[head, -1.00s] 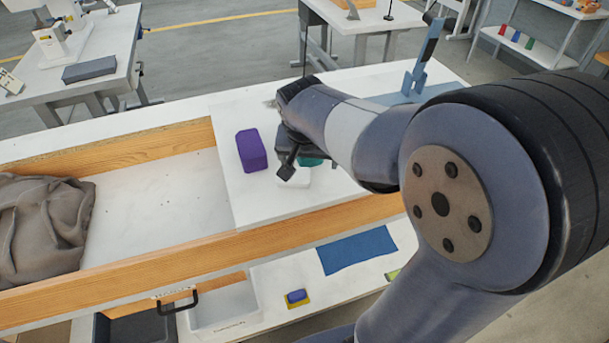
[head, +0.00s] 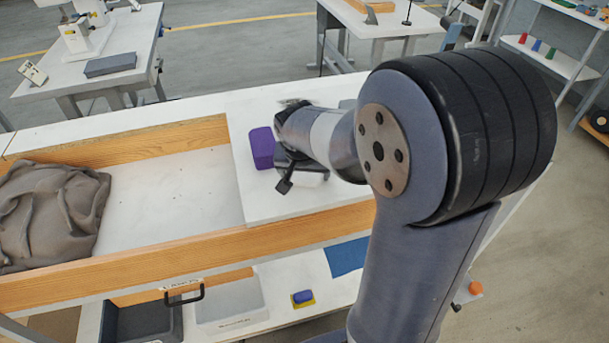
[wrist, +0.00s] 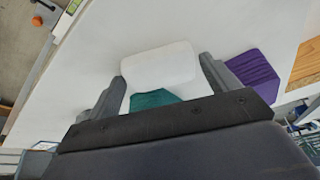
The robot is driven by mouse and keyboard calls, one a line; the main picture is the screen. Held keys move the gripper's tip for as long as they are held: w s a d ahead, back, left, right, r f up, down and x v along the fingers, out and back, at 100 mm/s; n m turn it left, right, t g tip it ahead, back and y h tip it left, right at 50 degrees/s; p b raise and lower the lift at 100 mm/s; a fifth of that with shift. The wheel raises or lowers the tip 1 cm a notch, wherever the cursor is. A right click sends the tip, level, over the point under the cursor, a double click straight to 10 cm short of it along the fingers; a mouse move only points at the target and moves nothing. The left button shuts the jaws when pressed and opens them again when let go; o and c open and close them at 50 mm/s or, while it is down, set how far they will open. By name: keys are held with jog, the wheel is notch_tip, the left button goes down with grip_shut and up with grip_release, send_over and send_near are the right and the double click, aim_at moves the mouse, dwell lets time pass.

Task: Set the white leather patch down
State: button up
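The white leather patch (wrist: 158,65) is a pale, rounded block-like piece by the white table top, between and just beyond my fingertips in the wrist view. In the head view it shows partly (head: 312,179), beside my gripper's dark finger. My gripper (wrist: 162,68) is spread wide, with one finger near each side of the patch. The fingers look apart from it, though contact is hard to judge. In the head view my gripper (head: 287,183) is low over the table, partly hidden by my arm.
A purple block (head: 262,148) stands close to one finger; it also shows in the wrist view (wrist: 253,75). A teal piece (wrist: 152,98) lies close to the patch. A wooden-sided bay (head: 175,190) holds grey cloth (head: 50,210). A blue sheet (head: 346,257) lies on the lower shelf.

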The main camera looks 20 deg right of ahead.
jog(key=c, duration=0.7)
